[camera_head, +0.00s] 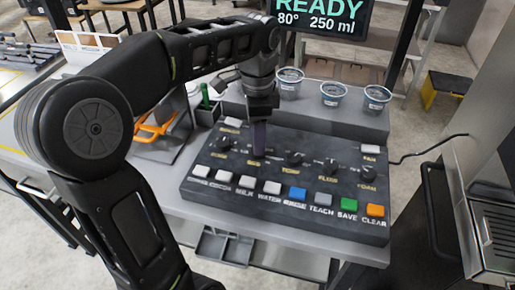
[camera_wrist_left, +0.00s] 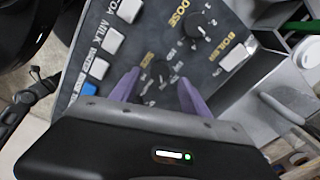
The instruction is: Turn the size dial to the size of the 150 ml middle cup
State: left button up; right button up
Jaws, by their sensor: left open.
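My left gripper (camera_head: 258,148) points down at the control panel (camera_head: 290,215), over the second dial from the left, which it mostly hides in the head view. In the left wrist view the open purple fingers (camera_wrist_left: 160,90) stand on either side of the black size dial (camera_wrist_left: 160,72). I cannot tell whether they touch it. Three small cups stand on the ledge behind the panel: a left cup (camera_head: 289,84), the middle cup (camera_head: 332,95) and a right cup (camera_head: 376,98). The screen (camera_head: 322,18) reads READY, 80° and 250 ml. My right gripper is out of view.
The dose dial (camera_wrist_left: 202,25) is beside the size dial. More dials, such as the temp dial (camera_head: 293,158), are to the right. A row of buttons with a blue one (camera_head: 297,194) and a green one (camera_head: 349,204) lines the front. An orange-handled tool (camera_head: 157,126) lies left.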

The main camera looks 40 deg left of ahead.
pick_arm(q)
jog(key=shift+f, duration=1.75)
grip_shut()
